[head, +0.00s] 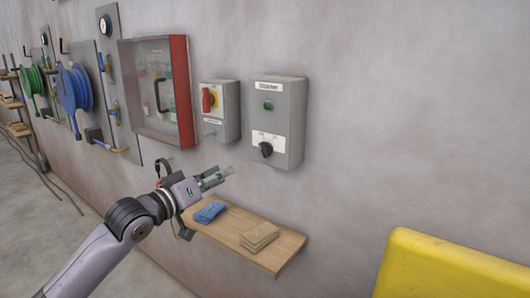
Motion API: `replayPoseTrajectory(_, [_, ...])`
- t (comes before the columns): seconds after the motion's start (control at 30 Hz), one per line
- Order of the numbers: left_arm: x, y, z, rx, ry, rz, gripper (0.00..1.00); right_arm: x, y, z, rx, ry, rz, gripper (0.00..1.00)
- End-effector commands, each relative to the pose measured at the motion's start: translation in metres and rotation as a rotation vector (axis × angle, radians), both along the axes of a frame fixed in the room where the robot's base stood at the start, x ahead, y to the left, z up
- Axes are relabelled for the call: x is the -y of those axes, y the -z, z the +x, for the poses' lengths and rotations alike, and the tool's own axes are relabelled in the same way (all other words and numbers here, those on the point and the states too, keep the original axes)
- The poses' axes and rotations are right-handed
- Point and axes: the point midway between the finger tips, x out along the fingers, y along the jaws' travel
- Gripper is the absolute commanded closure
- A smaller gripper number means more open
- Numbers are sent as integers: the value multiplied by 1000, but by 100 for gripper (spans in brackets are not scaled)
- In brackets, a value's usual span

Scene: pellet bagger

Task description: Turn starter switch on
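The starter box (284,122) is a grey box on the wall with a label at its top and a green indicator or button (268,105). Its black rotary switch (266,149) sits on a white plate low on the front, and its knob looks tilted. My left gripper (224,176) is in front of the wall, below and to the left of the switch, apart from it. Its fingers look close together, but whether they are fully shut is unclear. I see nothing held in it. My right gripper is not in view.
Further left is a red-framed cabinet (181,92). A wooden shelf (285,249) below holds blue (209,212) and tan (259,237) cloths. A yellow object (440,265) stands lower right.

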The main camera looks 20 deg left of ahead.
Motion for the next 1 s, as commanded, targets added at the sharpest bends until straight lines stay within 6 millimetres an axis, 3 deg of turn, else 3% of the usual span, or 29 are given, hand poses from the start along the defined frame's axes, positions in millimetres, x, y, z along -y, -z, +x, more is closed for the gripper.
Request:
replayPoseTrajectory(0.2, [15,-5,40,3,0,-3,69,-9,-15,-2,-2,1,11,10])
replayPoseTrajectory(0.6, [44,-3,120,0,-1,0,69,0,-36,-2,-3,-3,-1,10])
replayPoseTrajectory(0.8, [52,-2,144,1,-1,2,69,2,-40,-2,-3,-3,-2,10])
replayPoseTrajectory(1.0, [56,0,153,1,-1,2,69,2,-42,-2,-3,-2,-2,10])
